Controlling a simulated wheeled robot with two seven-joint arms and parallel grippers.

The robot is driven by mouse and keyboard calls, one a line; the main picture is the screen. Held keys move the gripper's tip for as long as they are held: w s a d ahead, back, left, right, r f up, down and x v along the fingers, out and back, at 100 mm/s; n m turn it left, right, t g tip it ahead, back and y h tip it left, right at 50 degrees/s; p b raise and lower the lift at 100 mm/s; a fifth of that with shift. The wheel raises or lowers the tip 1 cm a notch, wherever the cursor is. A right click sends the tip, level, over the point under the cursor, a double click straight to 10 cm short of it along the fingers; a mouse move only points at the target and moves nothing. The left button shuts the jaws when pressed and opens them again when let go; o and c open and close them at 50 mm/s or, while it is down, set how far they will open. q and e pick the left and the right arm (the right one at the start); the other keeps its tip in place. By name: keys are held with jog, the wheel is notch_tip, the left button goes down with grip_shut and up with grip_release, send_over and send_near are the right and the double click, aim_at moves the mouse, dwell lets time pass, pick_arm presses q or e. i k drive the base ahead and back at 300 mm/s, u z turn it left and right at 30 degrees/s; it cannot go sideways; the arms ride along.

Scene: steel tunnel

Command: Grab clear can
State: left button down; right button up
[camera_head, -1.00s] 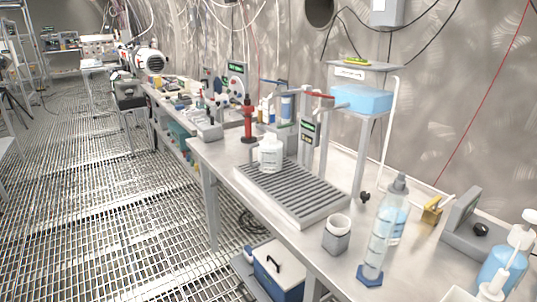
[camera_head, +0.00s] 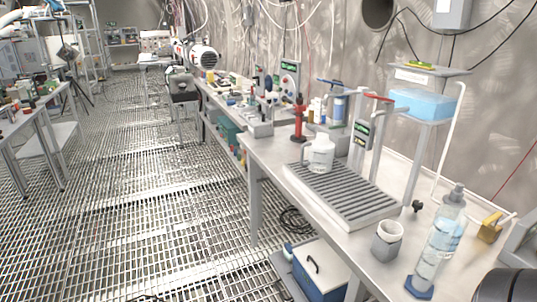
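No object is plainly a clear can. A whitish jug with a handle (camera_head: 320,155) stands upright on a grey ribbed tray (camera_head: 345,197) on the steel bench. A clear bottle with a grey cap (camera_head: 449,222) stands near the bench front at the right, with a clear cylinder on a blue base (camera_head: 423,281) overlapping it. A small grey cup with a white rim (camera_head: 387,241) stands between the tray and the cylinder.
A stand with a blue box (camera_head: 420,103) rises behind the tray. A red-topped stand (camera_head: 299,122) is beyond the jug. A blue bin with a white lid (camera_head: 318,268) sits below the bench. The grated floor (camera_head: 150,220) to the left is mostly open.

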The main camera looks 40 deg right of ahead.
aim_at(321, 150)
jog(key=u, duration=0.05)
jog(key=i, duration=2.9)
jog(key=z, duration=3.2)
